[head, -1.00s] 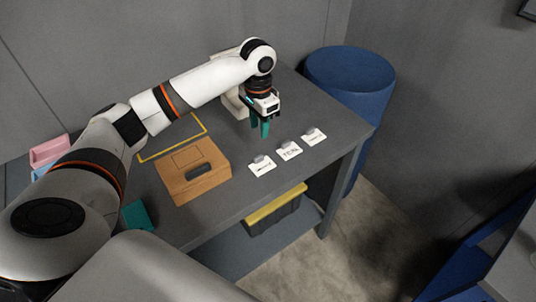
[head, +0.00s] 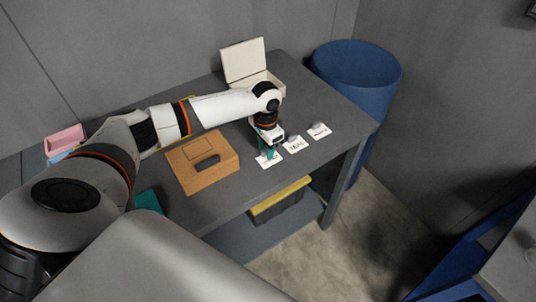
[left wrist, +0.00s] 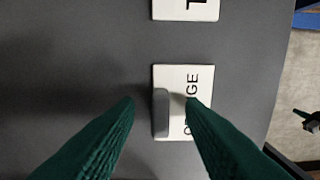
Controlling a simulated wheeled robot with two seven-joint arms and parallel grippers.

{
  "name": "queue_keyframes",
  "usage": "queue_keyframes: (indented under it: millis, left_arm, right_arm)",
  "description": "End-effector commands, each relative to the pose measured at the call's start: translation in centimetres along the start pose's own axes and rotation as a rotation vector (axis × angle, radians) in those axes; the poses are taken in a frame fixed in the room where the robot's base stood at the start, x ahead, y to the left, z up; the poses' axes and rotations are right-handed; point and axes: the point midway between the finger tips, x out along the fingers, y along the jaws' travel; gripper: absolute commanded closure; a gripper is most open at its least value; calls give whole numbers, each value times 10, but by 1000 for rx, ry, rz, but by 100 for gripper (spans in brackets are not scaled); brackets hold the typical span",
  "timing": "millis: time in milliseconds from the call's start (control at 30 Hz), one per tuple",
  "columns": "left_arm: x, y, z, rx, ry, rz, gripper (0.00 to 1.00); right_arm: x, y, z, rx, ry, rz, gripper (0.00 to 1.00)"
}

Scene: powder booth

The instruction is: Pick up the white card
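Three white cards with grey raised tabs stand in a row on the grey table. The nearest card (head: 270,162) is under my left gripper (head: 268,152). In the left wrist view this card (left wrist: 198,78) shows lettering ending in "NGE", and its grey tab (left wrist: 160,125) lies between my gripper's two green fingers (left wrist: 160,102). The fingers are open, one on each side of the tab; I cannot tell whether they touch it. The middle card (head: 296,145) reads "TEAL". The far card (head: 319,131) is too small to read. My right gripper does not show.
A tan box (head: 215,178) with a dark handle lies left of the cards. An open cream box (head: 243,62) stands at the back. A blue barrel (head: 356,75) stands beyond the table's right end. A yellow-lidded bin (head: 281,200) sits under the table.

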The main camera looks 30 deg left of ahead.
Motion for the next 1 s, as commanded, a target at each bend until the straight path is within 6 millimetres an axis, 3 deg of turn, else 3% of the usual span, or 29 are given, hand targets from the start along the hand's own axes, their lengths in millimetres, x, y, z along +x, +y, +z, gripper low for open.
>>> queue_keyframes:
  millis: [67,200,300,667,1000]
  left_arm:
    - [0,0,0,0,0,0,65]
    - [0,0,0,0,0,0,88]
    - [0,0,0,0,0,0,100]
    - [-6,0,1,0,-3,0,100]
    - [-69,1,1,0,-5,0,100]
  right_arm:
    - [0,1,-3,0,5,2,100]
    - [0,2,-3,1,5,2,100]
    - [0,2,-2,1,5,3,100]
    - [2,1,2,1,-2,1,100]
    - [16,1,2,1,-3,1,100]
